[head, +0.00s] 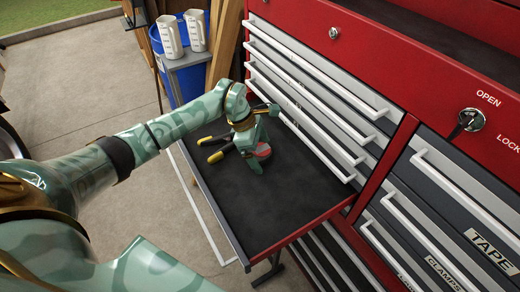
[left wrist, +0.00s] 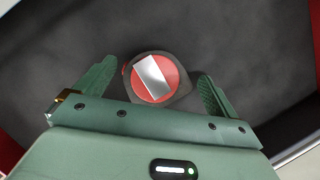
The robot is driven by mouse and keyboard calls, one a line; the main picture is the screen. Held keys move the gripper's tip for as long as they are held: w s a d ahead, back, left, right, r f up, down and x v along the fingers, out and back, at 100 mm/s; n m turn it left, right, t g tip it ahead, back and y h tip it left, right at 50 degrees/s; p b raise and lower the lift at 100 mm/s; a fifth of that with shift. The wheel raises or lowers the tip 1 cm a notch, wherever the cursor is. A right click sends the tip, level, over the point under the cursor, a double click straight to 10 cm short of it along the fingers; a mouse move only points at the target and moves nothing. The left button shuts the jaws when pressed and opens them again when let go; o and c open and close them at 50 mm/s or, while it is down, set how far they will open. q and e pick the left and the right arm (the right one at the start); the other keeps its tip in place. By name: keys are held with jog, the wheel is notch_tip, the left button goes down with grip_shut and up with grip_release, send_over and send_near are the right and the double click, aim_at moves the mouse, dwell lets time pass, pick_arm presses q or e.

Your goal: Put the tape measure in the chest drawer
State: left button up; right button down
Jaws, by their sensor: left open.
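The tape measure (head: 263,151) is red and dark with a silver label. It lies on the black liner of the open chest drawer (head: 290,200), which is pulled out from the red chest. In the left wrist view, the tape measure (left wrist: 154,78) sits between the two spread fingers with gaps on both sides. My left gripper (head: 254,150) is open just over the tape measure, pointing down into the drawer. In the left wrist view the green fingers (left wrist: 155,88) also show. My right gripper does not show.
Pliers with yellow-tipped handles (head: 215,149) lie in the drawer beside my gripper. Closed drawers (head: 310,90) with white handles stand above it. A key (head: 467,120) sits in the chest's lock. A cart with white jugs (head: 171,37) and a blue bin stands behind. The drawer's front half is clear.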

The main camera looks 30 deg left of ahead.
pick_arm(q)
jog(key=v, duration=1.2)
jog(key=shift+p, duration=0.35)
jog(key=shift+r, duration=0.15)
